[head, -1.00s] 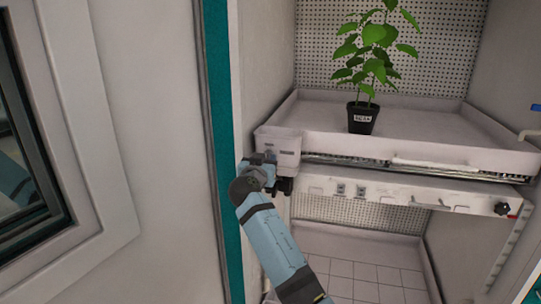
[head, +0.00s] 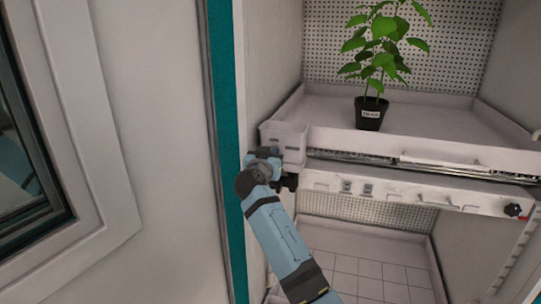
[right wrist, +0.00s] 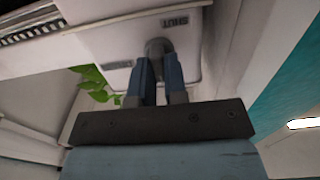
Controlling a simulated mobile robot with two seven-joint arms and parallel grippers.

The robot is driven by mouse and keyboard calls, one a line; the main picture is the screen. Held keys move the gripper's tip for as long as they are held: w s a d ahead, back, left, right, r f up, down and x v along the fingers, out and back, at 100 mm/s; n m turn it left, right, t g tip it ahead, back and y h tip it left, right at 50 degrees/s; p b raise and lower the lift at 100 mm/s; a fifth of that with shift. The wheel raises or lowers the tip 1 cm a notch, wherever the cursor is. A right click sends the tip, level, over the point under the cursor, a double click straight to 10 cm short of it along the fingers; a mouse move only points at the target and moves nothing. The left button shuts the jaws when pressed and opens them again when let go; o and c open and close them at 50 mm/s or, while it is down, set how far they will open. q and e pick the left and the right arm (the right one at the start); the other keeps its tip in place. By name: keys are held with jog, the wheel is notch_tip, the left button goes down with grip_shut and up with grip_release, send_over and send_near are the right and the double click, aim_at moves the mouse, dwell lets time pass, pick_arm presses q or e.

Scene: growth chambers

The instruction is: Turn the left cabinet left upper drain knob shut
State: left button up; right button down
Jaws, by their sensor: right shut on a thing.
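The left upper drain knob (right wrist: 158,47) is a small grey round knob on a pale drain housing (right wrist: 105,40). My right gripper (right wrist: 158,62) is shut on it, one dark blue finger on each side. A label reading SHUT, upside down, is beside the knob in the right wrist view; a second label is too blurred to read. In the head view the housing (head: 283,137) is at the left front corner of the upper tray (head: 330,139). My right gripper (head: 287,180) is just below the housing there, and the arm hides the knob. My left gripper is out of view.
A potted plant (head: 371,114) stands on the upper tray. A panel (head: 420,192) with a dark knob (head: 513,210) at its right is below it, above a tiled lower shelf (head: 350,258). The cabinet's left wall (head: 270,70) is close to my arm.

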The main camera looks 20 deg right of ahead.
jog(key=shift+n, duration=0.4)
jog(key=shift+w+a+f+n+p, duration=0.1)
jog(key=shift+n+p, duration=1.9)
jog(key=shift+n, duration=2.25)
jog(key=shift+f+n+p, duration=0.1)
jog(key=shift+n+p, duration=1.9)
jog(key=shift+n, duration=2.25)
jog(key=c, duration=1.2)
grip_release()
jog(key=shift+o, duration=0.3)
